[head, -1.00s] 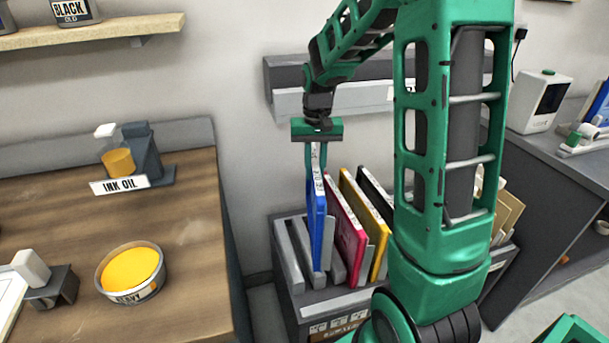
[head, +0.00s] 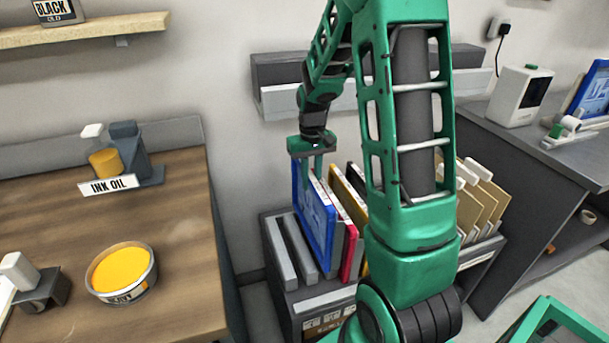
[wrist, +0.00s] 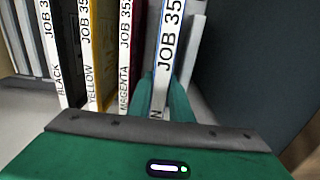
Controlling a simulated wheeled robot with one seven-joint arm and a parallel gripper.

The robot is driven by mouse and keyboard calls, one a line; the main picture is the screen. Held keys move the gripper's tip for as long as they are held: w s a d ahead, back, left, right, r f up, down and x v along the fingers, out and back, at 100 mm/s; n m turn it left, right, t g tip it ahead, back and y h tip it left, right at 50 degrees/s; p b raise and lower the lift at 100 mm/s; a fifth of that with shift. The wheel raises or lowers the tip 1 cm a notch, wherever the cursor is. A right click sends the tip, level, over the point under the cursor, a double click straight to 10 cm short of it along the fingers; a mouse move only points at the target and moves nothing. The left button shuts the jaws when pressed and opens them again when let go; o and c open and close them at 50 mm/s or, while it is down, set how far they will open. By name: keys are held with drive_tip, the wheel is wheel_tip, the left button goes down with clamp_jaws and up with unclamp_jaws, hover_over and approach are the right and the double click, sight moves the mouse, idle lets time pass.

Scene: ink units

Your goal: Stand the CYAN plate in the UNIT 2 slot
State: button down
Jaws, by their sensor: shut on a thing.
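The blue plate (head: 316,222) is upright, with its broad face partly visible in the head view. Its white label edge, reading "JOB 35" and ending in "N", shows in the wrist view (wrist: 167,60). My gripper (head: 313,172) is shut on its upper edge from above; the green fingers flank the plate in the wrist view (wrist: 165,95). The plate's lower part is at the grey rack (head: 268,250), beside the magenta plate (head: 351,250). I cannot tell whether it rests in the rack. No UNIT 2 label is readable.
Yellow (wrist: 98,50) and black (wrist: 62,55) plates stand beyond the magenta one (wrist: 127,50). Empty grey dividers are left of the blue plate. A wooden table (head: 170,215) holds a yellow ink tin (head: 122,290). A grey wall rail (head: 275,75) runs behind my arm.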

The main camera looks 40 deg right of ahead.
wheel_tip(320, 180, down, 9)
idle(0.8)
drive_tip(key=shift+f, duration=0.4)
idle(0.7)
drive_tip(key=c, duration=1.5)
unclamp_jaws()
wheel_tip(320, 180, up, 11)
drive_tip(key=shift+f, duration=0.15)
drive_tip(key=shift+r, duration=2.5)
